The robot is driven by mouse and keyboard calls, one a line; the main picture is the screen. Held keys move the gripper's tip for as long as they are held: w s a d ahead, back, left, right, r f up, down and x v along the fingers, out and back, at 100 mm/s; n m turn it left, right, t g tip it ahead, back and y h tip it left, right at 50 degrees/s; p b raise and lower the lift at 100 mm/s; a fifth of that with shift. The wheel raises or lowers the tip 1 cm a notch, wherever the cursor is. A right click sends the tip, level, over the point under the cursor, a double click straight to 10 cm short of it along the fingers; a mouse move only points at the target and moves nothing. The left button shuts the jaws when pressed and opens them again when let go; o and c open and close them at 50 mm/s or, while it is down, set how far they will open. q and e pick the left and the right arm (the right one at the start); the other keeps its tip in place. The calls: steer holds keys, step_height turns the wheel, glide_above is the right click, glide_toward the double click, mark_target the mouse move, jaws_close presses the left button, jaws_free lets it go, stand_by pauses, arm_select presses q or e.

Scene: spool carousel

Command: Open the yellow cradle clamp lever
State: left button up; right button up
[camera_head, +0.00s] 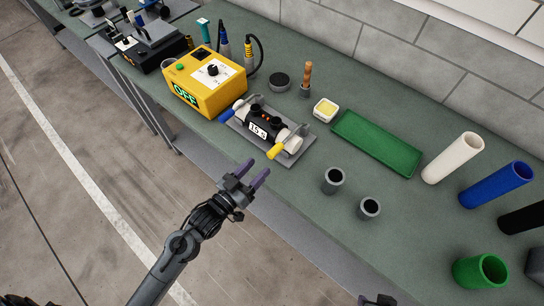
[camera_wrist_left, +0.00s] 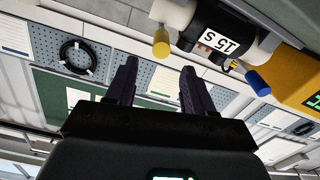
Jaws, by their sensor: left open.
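The yellow cradle clamp lever (camera_head: 276,151) sticks out from the near right end of a cradle (camera_head: 291,158) on the bench. The cradle holds a black cylinder (camera_head: 264,122) with white ends and a "15 S" label. A blue lever (camera_head: 227,115) is at its left end. In the left wrist view the yellow lever (camera_wrist_left: 161,45) and blue lever (camera_wrist_left: 258,82) both show, beyond my fingertips. My left gripper (camera_head: 255,172) is open and empty, off the bench's front edge and apart from the yellow lever. A dark part at the bottom edge may be my right gripper (camera_head: 378,299), mostly cut off.
A yellow box (camera_head: 207,87) reading "OFF" stands left of the cradle. The bench's front edge passes close to my left gripper.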

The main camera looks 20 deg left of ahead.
mark_target(281, 144)
arm_select(q)
steer(key=shift+w+d+f+b, duration=0.25)
steer(key=shift+w+f+b, duration=0.05)
steer(key=shift+w+f, duration=0.15)
steer(key=x, duration=1)
steer(key=shift+w+r, duration=0.1)
steer(key=shift+w, duration=0.1)
jaws_close()
